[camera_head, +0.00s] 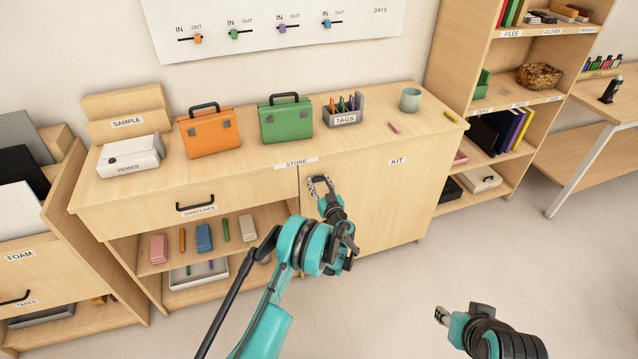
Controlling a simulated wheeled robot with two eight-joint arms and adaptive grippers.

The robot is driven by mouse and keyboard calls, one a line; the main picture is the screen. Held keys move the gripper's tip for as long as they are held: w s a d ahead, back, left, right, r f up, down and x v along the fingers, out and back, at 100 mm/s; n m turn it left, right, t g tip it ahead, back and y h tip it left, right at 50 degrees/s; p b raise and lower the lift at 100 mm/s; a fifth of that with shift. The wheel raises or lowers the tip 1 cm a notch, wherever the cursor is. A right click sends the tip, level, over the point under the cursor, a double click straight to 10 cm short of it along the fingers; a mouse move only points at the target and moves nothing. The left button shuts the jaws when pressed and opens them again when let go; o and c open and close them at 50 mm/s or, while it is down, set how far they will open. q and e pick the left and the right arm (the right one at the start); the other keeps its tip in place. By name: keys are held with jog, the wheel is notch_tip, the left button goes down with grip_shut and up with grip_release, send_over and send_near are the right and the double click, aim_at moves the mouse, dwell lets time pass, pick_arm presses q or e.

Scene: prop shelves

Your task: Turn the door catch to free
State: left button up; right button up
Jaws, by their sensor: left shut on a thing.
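The cabinet door (378,205) under the KIT label is pale wood and looks closed. My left gripper (319,182) is at the upper left part of this door, near its left edge. Its fingers are shut on the door catch, which they mostly hide. I cannot make out which way the catch is turned. My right gripper (441,314) is low at the right, over the floor, away from the cabinet. It is small and partly turned away, so its fingers do not show clearly.
On the cabinet top (240,168) stand an orange case (207,135), a green case (285,120), a TAGS holder (344,118) and a cup (410,99). Open shelves with small items lie left of the door. The floor (480,250) at the right is clear.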

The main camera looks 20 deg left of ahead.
pick_arm(q)
jog(key=shift+m, duration=0.4)
jog(key=m, duration=0.4)
jog(key=shift+d, duration=0.1)
jog(key=m, duration=0.4)
jog(key=shift+w, duration=0.1)
jog(key=m, duration=0.4)
jog(key=shift+d+f+m, duration=0.1)
jog(key=shift+f+m, duration=0.05)
jog(key=shift+m, duration=2.35)
jog(key=o, duration=1.2)
jog(key=shift+f, duration=0.1)
jog(key=shift+c, duration=0.2)
